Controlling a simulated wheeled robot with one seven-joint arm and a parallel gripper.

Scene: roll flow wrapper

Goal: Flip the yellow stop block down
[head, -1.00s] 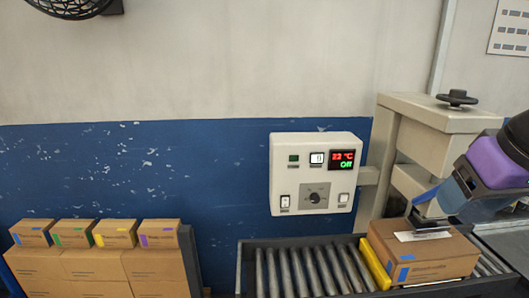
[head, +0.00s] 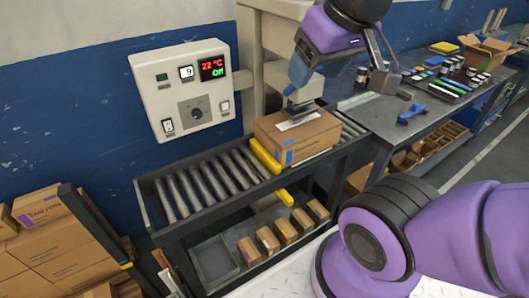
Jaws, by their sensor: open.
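The yellow stop block (head: 265,157) stands upright across the roller conveyor (head: 205,185), against the left end of a cardboard box (head: 290,148). A smaller yellow piece (head: 285,197) sticks out at the conveyor's front side below it; I cannot tell whether it is joined to the block. My gripper (head: 300,107) points down over the top of the box, close to its white label, to the right of and above the stop block. It is open, with nothing seen between the fingers; whether it touches the box is unclear.
A control box (head: 187,92) hangs on the wall behind the conveyor. Small boxes (head: 268,240) sit on the shelf below. A workbench (head: 395,110) with tools stands at right, stacked cartons (head: 45,240) at left. The rollers left of the block are bare.

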